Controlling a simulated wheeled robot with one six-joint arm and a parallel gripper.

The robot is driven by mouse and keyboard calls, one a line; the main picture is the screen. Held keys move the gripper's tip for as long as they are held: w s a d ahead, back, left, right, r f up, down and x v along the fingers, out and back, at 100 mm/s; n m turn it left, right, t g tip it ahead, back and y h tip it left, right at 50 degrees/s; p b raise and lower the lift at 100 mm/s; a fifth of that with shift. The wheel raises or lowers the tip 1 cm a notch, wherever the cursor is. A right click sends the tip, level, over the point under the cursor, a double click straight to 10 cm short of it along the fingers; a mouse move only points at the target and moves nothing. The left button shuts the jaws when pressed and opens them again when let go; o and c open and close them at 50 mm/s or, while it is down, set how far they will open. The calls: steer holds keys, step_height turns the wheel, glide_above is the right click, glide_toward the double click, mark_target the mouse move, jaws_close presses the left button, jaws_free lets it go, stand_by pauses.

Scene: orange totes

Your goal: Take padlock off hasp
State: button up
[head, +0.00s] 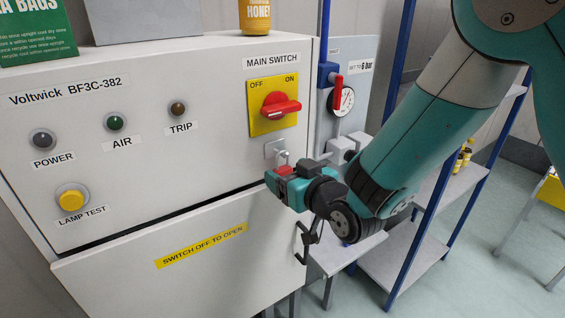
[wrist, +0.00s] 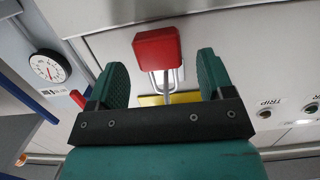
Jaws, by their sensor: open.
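The red padlock (wrist: 157,49) hangs by its metal shackle on the hasp below the main switch. In the wrist view its body lies ahead of my gripper (wrist: 164,82), roughly between the two green fingers but beyond their tips. In the head view the padlock (head: 285,170) shows as a red patch, partly hidden by my gripper (head: 278,178). The hasp plate (head: 274,149) is on the white cabinet front. My gripper is open, with nothing between its fingers. Whether a finger touches the padlock, I cannot tell.
The red switch handle (head: 281,105) on its yellow plate sits just above. A pressure gauge (head: 343,101) and a red valve lever (head: 338,89) are to the right. A lower cabinet door (head: 200,270) has a black handle. A blue-framed shelf (head: 400,250) stands at the right.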

mark_target(283, 166)
steer(key=shift+p+x, duration=0.4)
steer(key=shift+x, duration=0.85)
steer(key=c, duration=1)
steer(key=shift+c, duration=0.2)
steer(key=shift+r, duration=0.2)
